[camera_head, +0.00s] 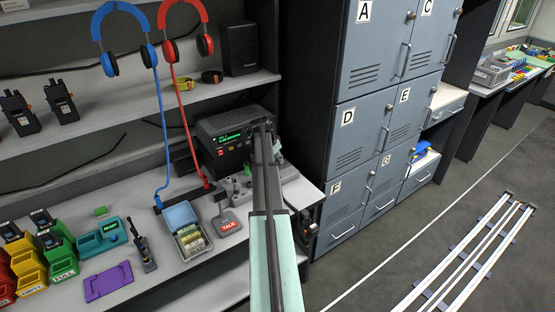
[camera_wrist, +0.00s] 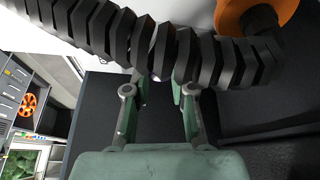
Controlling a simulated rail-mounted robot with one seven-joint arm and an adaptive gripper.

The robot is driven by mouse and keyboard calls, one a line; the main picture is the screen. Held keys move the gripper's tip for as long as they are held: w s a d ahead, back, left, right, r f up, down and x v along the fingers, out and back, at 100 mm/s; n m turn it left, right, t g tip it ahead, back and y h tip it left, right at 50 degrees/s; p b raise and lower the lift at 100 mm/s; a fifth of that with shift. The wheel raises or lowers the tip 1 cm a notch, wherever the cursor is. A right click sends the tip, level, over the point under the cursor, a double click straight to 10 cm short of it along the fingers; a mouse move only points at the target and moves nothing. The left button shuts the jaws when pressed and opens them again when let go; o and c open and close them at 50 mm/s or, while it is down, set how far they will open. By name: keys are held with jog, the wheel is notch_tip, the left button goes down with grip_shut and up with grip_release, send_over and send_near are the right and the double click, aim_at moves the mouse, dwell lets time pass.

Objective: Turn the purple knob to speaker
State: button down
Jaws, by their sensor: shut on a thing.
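The black radio unit (camera_head: 225,138) with a green lit display stands on the workbench. My arm reaches across to its right part, and my gripper (camera_head: 262,126) is at or just in front of its face there.
A red TALK button (camera_head: 228,224) and an open box of cards (camera_head: 188,232) stand on the bench near my arm. Blue headphones (camera_head: 125,40) and red headphones (camera_head: 183,35) hang above. Grey lockers (camera_head: 350,165) stand to the right. An orange round thing (camera_wrist: 245,14) shows in the wrist view.

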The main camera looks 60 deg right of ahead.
jog(key=shift+f+n+b, duration=0.1)
jog(key=shift+n+b, duration=0.3)
jog(key=shift+b, duration=0.05)
jog(key=n+b, duration=0.1)
jog(key=n+t+b, duration=0.1)
jog(key=shift+s+n, duration=0.2)
jog(key=shift+n, duration=0.2)
jog(key=n+t+b, duration=0.1)
jog(key=n, duration=0.1)
jog(key=n+t+b, duration=0.1)
jog(key=n, duration=0.2)
jog(key=shift+s+t, duration=0.15)
jog(key=shift+t, duration=0.15)
jog(key=n, duration=0.2)
jog(key=n+t+y+b, duration=0.1)
jog(key=n, duration=0.1)
jog(key=n+b, duration=0.1)
jog(key=shift+s+d+n+t+y, duration=0.1)
jog(key=shift+d+n+t+y, duration=0.2)
jog(key=shift+n+y, duration=0.1)
jog(key=shift+n+t+y+b, duration=0.3)
jog(key=shift+n+y+b, duration=0.4)
jog(key=shift+n, duration=1)
jog(key=shift+s, duration=0.1)
jog(key=c, duration=1)
grip_release()
